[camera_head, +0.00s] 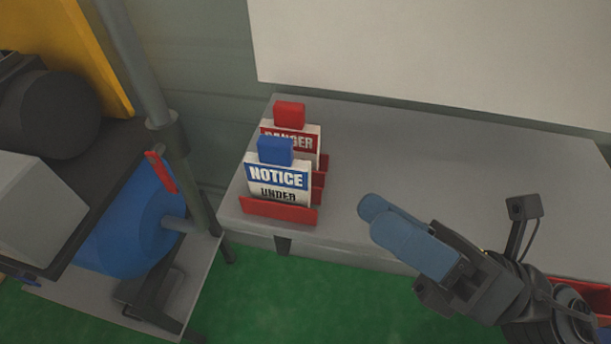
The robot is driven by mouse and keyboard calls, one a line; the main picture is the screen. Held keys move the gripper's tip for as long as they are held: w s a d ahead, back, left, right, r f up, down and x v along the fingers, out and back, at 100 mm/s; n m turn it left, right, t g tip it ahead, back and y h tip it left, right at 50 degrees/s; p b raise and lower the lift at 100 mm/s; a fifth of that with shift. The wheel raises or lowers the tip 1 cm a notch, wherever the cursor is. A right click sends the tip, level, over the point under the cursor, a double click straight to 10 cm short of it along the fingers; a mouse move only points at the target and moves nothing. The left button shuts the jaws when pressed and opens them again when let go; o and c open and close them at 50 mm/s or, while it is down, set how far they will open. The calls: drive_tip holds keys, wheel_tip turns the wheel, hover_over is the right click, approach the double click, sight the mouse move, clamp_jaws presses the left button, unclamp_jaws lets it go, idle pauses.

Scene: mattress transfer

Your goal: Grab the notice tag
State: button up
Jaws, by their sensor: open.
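The notice tag (277,178) is a white card with a blue "NOTICE" band and a blue block (276,150) at its top. It stands upright in the front of a red holder (279,211) at the left end of the grey table. A danger tag (306,138) with a red block on top stands just behind it, partly covered. The lower part of the notice tag is hidden by the holder's front wall. My gripper (372,213), with blue fingers, is to the right of the notice tag and apart from it. It is open and empty.
The grey table (440,160) is clear to the right of the holder. A white board (430,45) is on the wall behind. Machinery with a blue drum (130,225) and a grey pole (135,60) stand at the left. A red bin (590,297) shows at the lower right.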

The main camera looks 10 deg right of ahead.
sight(292, 153)
drive_tip(key=w+n+g, duration=0.1)
drive_tip(key=w+n, duration=0.2)
drive_tip(key=w+a+n+g+h, duration=0.1)
drive_tip(key=w+n+g, duration=0.1)
drive_tip(key=w+n, duration=0.1)
drive_tip(key=w+a+n+g+h, duration=0.1)
drive_tip(key=w+n+g, duration=0.1)
drive_tip(key=n, duration=0.3)
drive_tip(key=shift+w+a+f, duration=0.2)
drive_tip(key=shift+w+f, duration=0.2)
drive_tip(key=shift+w, duration=0.2)
drive_tip(key=shift+w+a, duration=0.3)
drive_tip(key=shift+a, duration=0.25)
drive_tip(key=p+x, duration=0.1)
drive_tip(key=x, duration=0.5)
drive_tip(key=shift+a+f, duration=0.1)
drive_tip(key=shift+a, duration=0.3)
drive_tip(key=shift+s, duration=0.1)
clamp_jaws()
